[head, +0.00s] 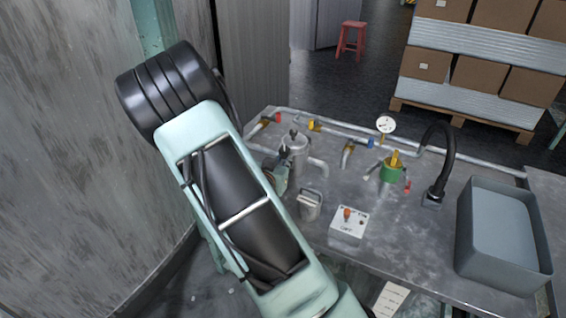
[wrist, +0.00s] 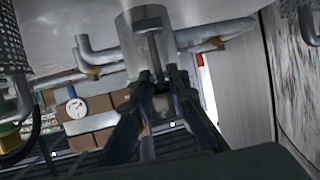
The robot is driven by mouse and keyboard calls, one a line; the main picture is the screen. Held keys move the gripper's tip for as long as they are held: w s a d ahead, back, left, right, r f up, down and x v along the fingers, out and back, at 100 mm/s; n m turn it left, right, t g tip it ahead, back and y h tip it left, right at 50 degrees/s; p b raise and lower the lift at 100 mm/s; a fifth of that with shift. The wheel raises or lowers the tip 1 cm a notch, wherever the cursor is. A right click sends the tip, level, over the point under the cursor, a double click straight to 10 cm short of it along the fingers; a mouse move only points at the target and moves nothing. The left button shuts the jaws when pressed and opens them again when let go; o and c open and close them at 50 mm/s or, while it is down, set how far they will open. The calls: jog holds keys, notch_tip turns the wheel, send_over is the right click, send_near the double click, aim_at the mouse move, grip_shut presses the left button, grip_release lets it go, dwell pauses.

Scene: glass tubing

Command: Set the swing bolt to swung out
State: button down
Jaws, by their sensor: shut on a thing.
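A grey metal cylindrical vessel (head: 295,155) stands near the table's left end, with small dark fittings on top. In the wrist view, where the scene appears upside down, the vessel (wrist: 132,25) is straight ahead. A narrow rod, which looks like the swing bolt (wrist: 155,46), lies along the vessel's side. My gripper (wrist: 160,84) is shut on the bolt's end, at the vessel's rim. The fingers partly hide that end. In the head view my gripper (head: 279,176) is beside the vessel, mostly hidden by my arm. I cannot tell the bolt's exact angle.
Pipes with coloured valve handles (head: 314,126) run along the table's back. A lidded metal can (head: 310,204) and a white switch box (head: 348,222) stand in front of the vessel. A green fitting (head: 392,173), a black hose (head: 440,150) and a grey tub (head: 505,276) are farther right.

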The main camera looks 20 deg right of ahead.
jog(key=shift+s+a+f+t+h+b, duration=0.25)
jog(key=shift+a+f+t+h+b, duration=0.2)
jog(key=shift+b, duration=0.95)
jog(key=shift+s+a+f+t+h+b, duration=0.3)
jog(key=shift+t+h+b, duration=0.2)
jog(key=shift+b, duration=0.85)
jog(key=shift+s+a+t+h+b, duration=0.15)
jog(key=shift+t+h+b, duration=0.15)
jog(key=shift+b, duration=0.7)
jog(key=shift+n, duration=0.3)
jog(key=shift+r, duration=0.1)
jog(key=c, duration=2.1)
grip_release()
jog(key=v, duration=1.2)
